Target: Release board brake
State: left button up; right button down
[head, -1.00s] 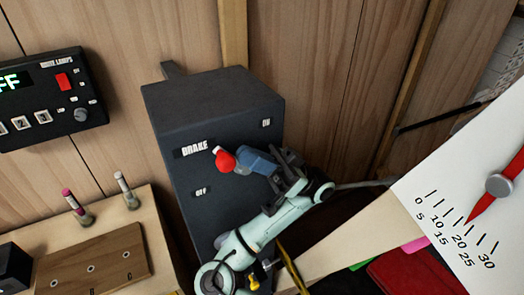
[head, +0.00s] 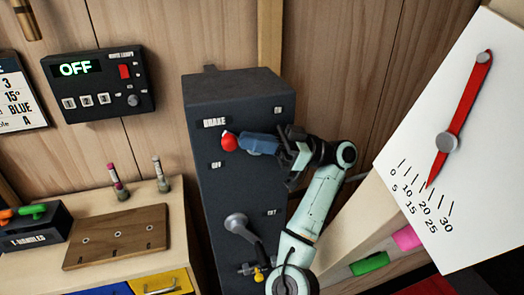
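The brake is on a tall dark grey cabinet (head: 235,90) with a BRAKE label near its top left, ON at the upper right and OFF lower on the left. Its round red knob (head: 229,141) sticks out below the BRAKE label, a little above and right of OFF. My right gripper (head: 247,143) comes from the right, its blue fingers pointing left with the tips at the knob. The fingers hide the lever behind, and I cannot tell whether they are closed on the knob. My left gripper is not in view.
A grey lever (head: 236,222) and a yellow-tipped fitting (head: 257,272) sit lower on the cabinet. A white dial board (head: 460,130) with a red pointer stands at the right. A lamp box (head: 98,85) reading OFF hangs left. A wooden bench (head: 110,205) lies below it.

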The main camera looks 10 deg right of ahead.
jog(key=shift+w+a+f+h+b, duration=0.15)
jog(key=shift+a+h+b, duration=0.15)
jog(key=shift+h+b, duration=0.1)
jog(key=shift+w+a+f+h+b, duration=0.1)
jog(key=shift+w+a+h+b, duration=0.05)
jog(key=shift+a+h+b, duration=0.2)
jog(key=shift+d+r, duration=0.1)
dwell(0.4)
